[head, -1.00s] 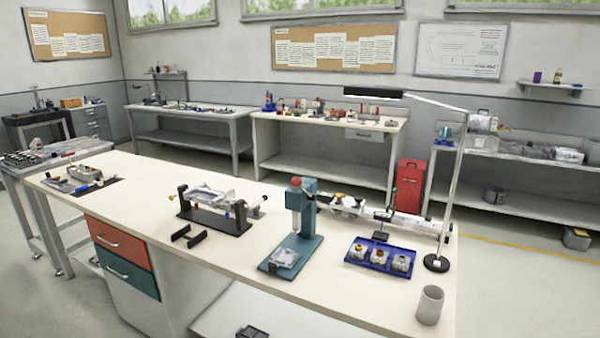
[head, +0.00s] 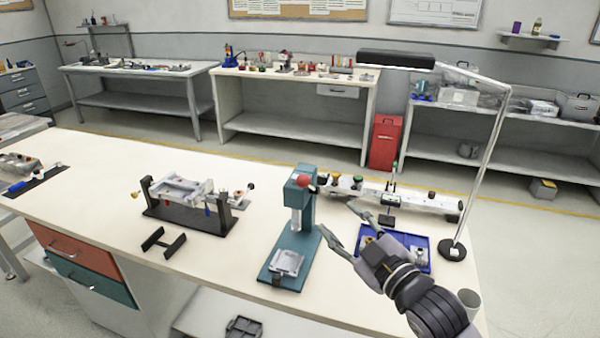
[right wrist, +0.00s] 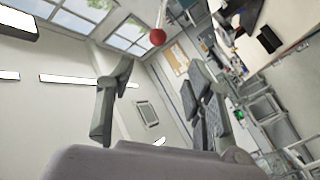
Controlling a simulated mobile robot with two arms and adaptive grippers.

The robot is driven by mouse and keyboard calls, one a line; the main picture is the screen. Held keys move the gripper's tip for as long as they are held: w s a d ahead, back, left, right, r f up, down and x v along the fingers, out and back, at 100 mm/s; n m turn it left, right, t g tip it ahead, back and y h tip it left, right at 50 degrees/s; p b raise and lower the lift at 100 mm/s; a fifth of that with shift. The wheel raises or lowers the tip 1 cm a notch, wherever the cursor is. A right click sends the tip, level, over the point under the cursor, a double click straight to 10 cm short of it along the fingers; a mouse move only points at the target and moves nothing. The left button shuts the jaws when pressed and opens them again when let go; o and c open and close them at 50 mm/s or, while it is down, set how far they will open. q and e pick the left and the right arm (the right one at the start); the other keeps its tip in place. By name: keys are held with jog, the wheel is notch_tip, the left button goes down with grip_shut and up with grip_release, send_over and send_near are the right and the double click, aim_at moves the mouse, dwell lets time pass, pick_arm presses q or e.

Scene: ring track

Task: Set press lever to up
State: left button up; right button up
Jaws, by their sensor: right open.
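The teal press (head: 307,215) stands upright on the bench, with a metal block (head: 288,262) on its base. The press lever's red ball knob (head: 303,180) shows near the top of the press; most of the lever's rod is hidden in the head view. The knob also shows in the right wrist view (right wrist: 157,37), beyond the fingertips. My right gripper (head: 338,217) is open and empty, just right of the press and apart from the knob. Its two fingers are spread in the right wrist view (right wrist: 165,78). My left gripper is not in view.
A blue tray (head: 368,238) with parts lies behind my right gripper. A lamp (head: 452,250) stands at the right, near a grey cup (head: 469,299). A black-ended fixture (head: 190,215) and a small black stand (head: 163,243) are left of the press. Bench between them is clear.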

aim_at(307, 185)
pick_arm(q)
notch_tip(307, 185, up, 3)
jog(key=p, duration=0.3)
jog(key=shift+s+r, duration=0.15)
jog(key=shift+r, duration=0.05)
pick_arm(e)
jog(key=x, duration=1.6)
jog(key=shift+w+r, duration=0.1)
jog(key=shift+w, duration=0.15)
grip_shut()
